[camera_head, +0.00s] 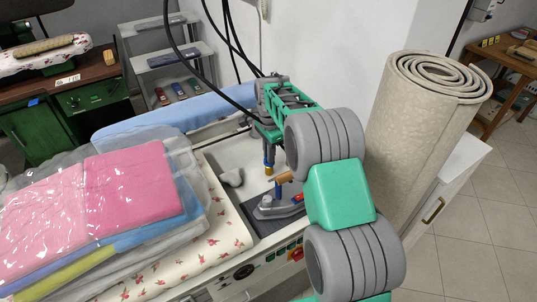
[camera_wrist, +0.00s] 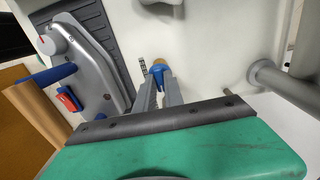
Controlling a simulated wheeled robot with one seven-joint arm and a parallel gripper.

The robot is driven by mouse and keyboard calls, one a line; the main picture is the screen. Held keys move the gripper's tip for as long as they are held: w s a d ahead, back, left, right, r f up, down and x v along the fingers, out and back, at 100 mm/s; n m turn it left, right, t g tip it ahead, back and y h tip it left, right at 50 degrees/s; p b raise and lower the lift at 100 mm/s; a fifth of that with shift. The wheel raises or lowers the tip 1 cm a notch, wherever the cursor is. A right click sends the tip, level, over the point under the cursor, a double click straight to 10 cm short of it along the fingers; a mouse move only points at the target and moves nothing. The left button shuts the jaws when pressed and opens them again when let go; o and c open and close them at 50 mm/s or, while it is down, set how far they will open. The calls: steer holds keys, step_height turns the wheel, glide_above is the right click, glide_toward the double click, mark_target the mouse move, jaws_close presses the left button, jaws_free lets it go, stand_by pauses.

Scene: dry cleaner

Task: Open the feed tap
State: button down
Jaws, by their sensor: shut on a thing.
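The feed tap is a small blue and brass-yellow piece (camera_head: 269,168) beside the iron on the pale ironing station. It also shows in the wrist view (camera_wrist: 158,68), between the ends of the two grey fingers. My gripper (camera_wrist: 160,84) is shut on the tap, with a finger on either side of it. The fingers hide part of the tap, and its exact handle angle cannot be told. In the head view my green and grey arm comes down from the right and covers some of the station.
A grey iron (camera_head: 275,207) with a wooden handle rests on a dark pad, close to the tap and my gripper. A grey pipe (camera_wrist: 285,85) lies to the right in the wrist view. Folded pink laundry (camera_head: 130,185) lies left; a rolled carpet (camera_head: 415,130) stands right. Black hoses hang above.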

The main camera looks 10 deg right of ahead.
steer(key=c, duration=1.4)
jaws_free()
steer(key=shift+c, duration=0.2)
step_height(320, 180, up, 7)
steer(key=shift+b, duration=0.55)
steer(key=shift+r, duration=0.4)
